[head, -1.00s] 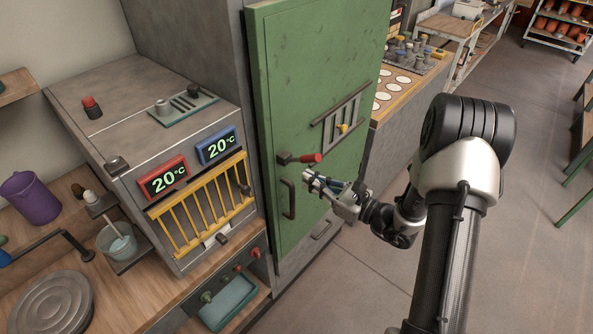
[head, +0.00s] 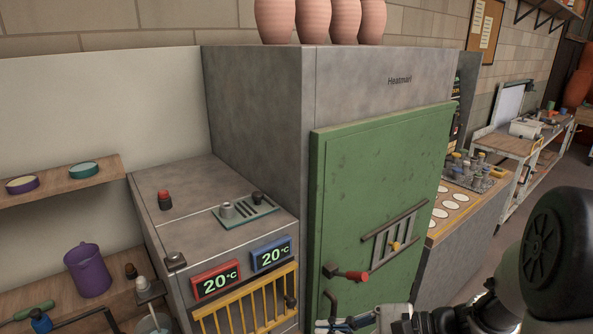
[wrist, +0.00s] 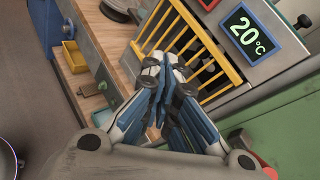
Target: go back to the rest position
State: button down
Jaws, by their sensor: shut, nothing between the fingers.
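My gripper (head: 347,324) is at the bottom edge of the head view, in front of the lower part of the green door (head: 385,190). It overlaps the dark door handle (head: 331,304) in the picture; I cannot tell whether they touch. In the wrist view my gripper (wrist: 163,72) has its blue and grey fingers together with nothing between them. Behind the fingertips is the yellow grille (wrist: 185,38) of the grey unit. The green door looks shut. Most of my arm is cut off at the lower right of the head view.
A red-tipped lever (head: 352,275) sticks out from the green door. The grey unit (head: 205,190) has two displays reading 20°C. Terracotta pots (head: 318,20) stand on top of the tall cabinet. A purple bucket (head: 88,270) stands at left. A workbench (head: 520,150) is at right.

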jog(key=s+a+r+n+g+h, duration=0.1)
jog(key=s+n+g+h, duration=0.15)
jog(key=s+n, duration=0.3)
jog(key=s+a+r+n+g+h, duration=0.1)
jog(key=s+r+n+g+h, duration=0.1)
jog(key=s+n+h, duration=0.35)
jog(key=s+d+r+n+t+h, duration=0.4)
jog(key=s+d+n+t+h, duration=0.1)
jog(key=d, duration=0.4)
jog(key=shift+s+r+n+h, duration=0.15)
jog(key=shift+s+n+h, duration=0.15)
jog(key=shift+h, duration=0.3)
